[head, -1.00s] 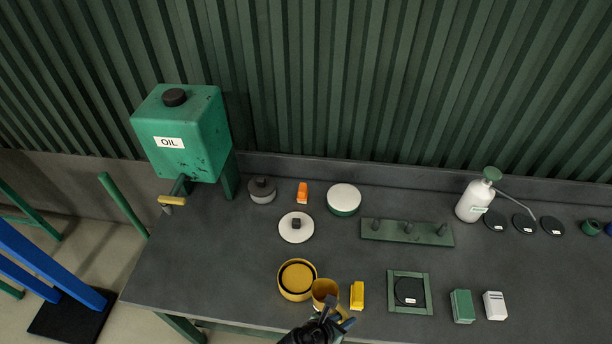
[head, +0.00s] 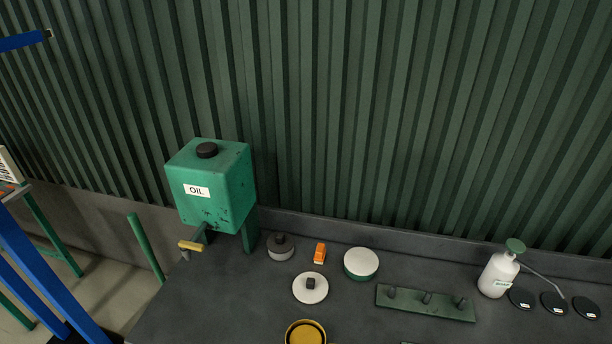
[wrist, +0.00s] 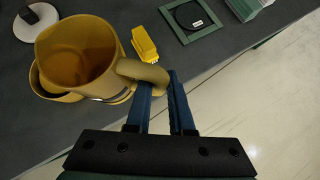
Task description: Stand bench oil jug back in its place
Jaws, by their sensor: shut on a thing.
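An ochre-yellow jug (wrist: 78,48) with an open top shows in the wrist view, its mouth turned towards the camera. My gripper (wrist: 160,82) is shut on the jug's handle at the right. A round ochre dish (wrist: 50,90) is partly hidden behind the jug; it also shows at the bottom edge of the head view (head: 305,333). I cannot tell whether the jug touches the dish or the bench. A green square frame (wrist: 181,40) around a black labelled disc (wrist: 195,13) lies beyond the jug. The gripper and jug are outside the head view.
The green OIL tank (head: 210,187), white-and-grey lidded pieces (head: 310,288), an orange item (head: 320,253), a pegged green rack (head: 425,303) and a white pump bottle (head: 498,275) are on the bench (head: 230,305). Floor lies beyond the bench edge.

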